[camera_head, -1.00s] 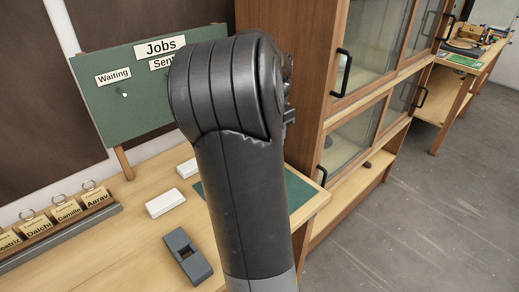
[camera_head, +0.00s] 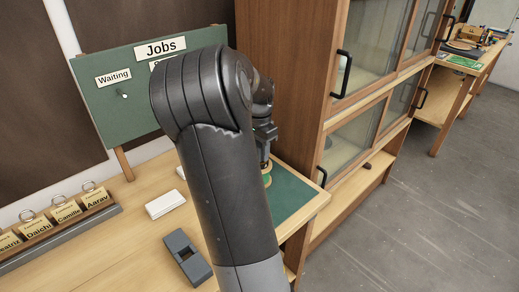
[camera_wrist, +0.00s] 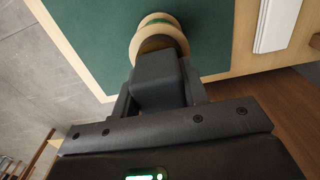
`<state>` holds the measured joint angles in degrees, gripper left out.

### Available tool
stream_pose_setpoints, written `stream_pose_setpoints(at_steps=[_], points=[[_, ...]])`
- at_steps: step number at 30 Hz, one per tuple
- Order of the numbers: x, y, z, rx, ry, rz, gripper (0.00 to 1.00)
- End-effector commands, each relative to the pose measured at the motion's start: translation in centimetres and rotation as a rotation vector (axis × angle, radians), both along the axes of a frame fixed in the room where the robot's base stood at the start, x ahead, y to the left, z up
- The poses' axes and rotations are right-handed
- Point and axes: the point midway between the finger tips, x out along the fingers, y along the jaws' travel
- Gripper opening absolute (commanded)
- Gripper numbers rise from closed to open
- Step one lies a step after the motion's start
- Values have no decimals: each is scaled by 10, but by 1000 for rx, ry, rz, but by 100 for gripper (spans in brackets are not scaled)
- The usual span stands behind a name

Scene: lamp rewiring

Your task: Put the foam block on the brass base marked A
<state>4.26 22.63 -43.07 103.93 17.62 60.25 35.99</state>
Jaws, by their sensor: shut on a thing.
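My gripper (camera_wrist: 160,88) is shut on a dark grey block, which I take to be the foam block (camera_wrist: 155,75). In the wrist view the block sits between the two fingers. Just beyond it is a round, pale brass-coloured piece (camera_wrist: 158,24) with a green band, over the green mat. I cannot tell whether the block touches it, and no letter A is readable. In the head view my gripper (camera_head: 265,150) points down at the mat, and the round piece shows partly below it (camera_head: 267,181). My arm hides much of this area.
The green mat (camera_head: 293,198) lies at the bench's right end, beside a wooden glass-fronted cabinet (camera_head: 345,90). A white box (camera_head: 165,204) and a grey hollow block (camera_head: 187,257) are on the bench. A name-card rack (camera_head: 60,222) stands left. The Jobs board (camera_head: 120,85) is behind.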

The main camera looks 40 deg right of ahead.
Motion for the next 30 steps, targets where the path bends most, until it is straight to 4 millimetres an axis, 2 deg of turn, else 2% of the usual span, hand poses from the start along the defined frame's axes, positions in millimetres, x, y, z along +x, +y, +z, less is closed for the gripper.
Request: stream_pose_setpoints(at_steps=[1, 2, 9, 17, 20, 23, 30], points=[[0, 0, -2, 1, 1, 0, 19], [0, 0, -2, 0, 1, 0, 41], [0, 0, -2, 0, 0, 0, 60], [0, 0, -1, 0, 0, 0, 62], [0, 0, 5, -1, -2, 0, 62], [1, 0, 20, -1, -3, 2, 62], [1, 0, 72, -1, -4, 1, 62]])
